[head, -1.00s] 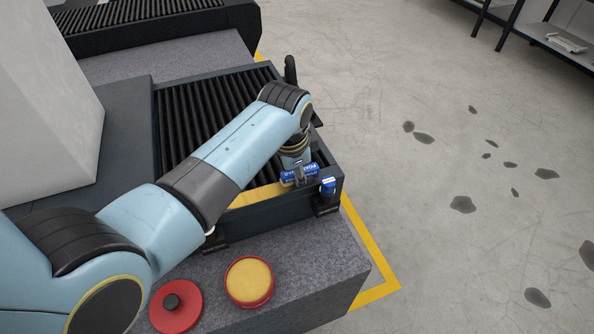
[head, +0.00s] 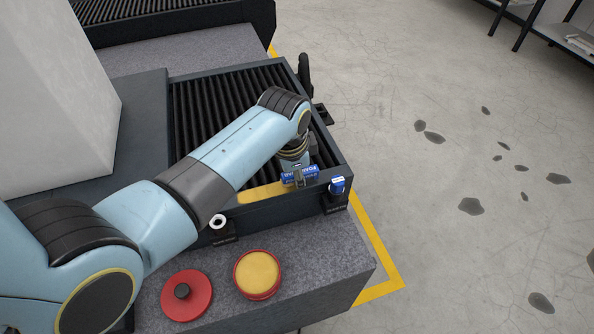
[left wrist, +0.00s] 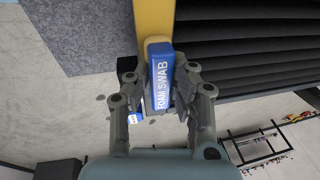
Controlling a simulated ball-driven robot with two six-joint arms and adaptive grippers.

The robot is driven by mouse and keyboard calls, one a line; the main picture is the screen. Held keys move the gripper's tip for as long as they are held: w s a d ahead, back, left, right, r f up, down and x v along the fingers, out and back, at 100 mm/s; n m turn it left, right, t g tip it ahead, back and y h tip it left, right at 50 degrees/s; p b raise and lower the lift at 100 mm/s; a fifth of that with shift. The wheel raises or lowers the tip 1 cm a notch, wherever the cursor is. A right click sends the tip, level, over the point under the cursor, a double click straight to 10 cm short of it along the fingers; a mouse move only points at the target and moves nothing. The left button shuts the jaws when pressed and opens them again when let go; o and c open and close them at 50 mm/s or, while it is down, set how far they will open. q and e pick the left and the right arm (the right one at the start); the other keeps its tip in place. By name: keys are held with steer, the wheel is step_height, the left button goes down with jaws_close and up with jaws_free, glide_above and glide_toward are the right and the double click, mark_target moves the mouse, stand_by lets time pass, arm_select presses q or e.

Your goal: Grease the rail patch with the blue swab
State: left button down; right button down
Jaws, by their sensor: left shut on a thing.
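My left gripper (left wrist: 158,90) is shut on the blue swab (left wrist: 162,75), marked FOAM SWAB. The swab also shows under my wrist in the head view (head: 298,175). Its tan tip (left wrist: 156,45) is at the end of a yellow strip (left wrist: 153,15), seemingly touching it; the exact contact is hard to see. The yellow strip, on the rail patch, shows in the head view (head: 260,192) along the front edge of the dark bed, partly hidden by my arm and gripper. A red tin of yellow grease (head: 257,273) stands open in front. My right gripper is not in view.
A red lid with a black knob (head: 186,294) lies left of the tin. A second blue item (head: 338,185) sits in a dark holder at the bed's front corner. A white ring (head: 218,221) is in another holder. Black ribbed bellows (head: 225,110) lie behind. Floor at right is open.

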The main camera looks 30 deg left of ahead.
arm_select(q)
steer(key=shift+f, duration=0.5)
